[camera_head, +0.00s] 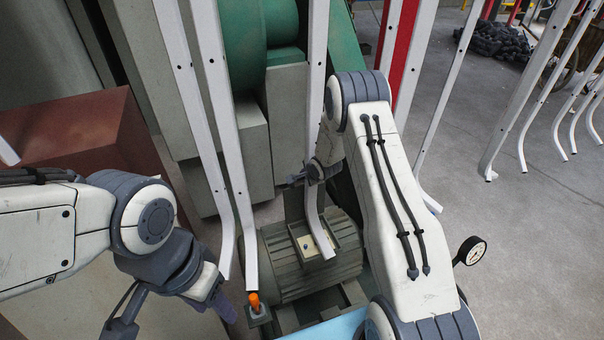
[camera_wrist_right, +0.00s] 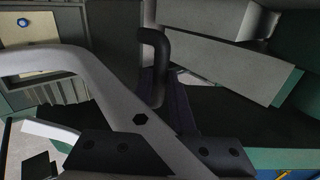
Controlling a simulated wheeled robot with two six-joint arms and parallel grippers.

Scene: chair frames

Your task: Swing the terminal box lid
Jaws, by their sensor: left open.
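The terminal box (camera_head: 317,245) is an open shallow box with a cream inside and a small blue knob, on top of a ribbed grey motor (camera_head: 285,272). A dark upright panel behind it may be its lid; I cannot tell surely. In the right wrist view the terminal box (camera_wrist_right: 30,32) is at the upper left, with a dark bent handle (camera_wrist_right: 155,55) to its right. My right gripper (camera_head: 312,174) is above and behind the box, largely hidden by a white tube; its jaw state is unclear. My left gripper (camera_head: 170,313) is open and empty at the lower left.
White chair-frame tubes (camera_head: 235,180) hang in front of the motor, one crossing the box. A light tube (camera_wrist_right: 60,62) crosses the right wrist view close up. An orange-tipped lever (camera_head: 254,301) stands near the motor. A gauge (camera_head: 471,251) is at the right.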

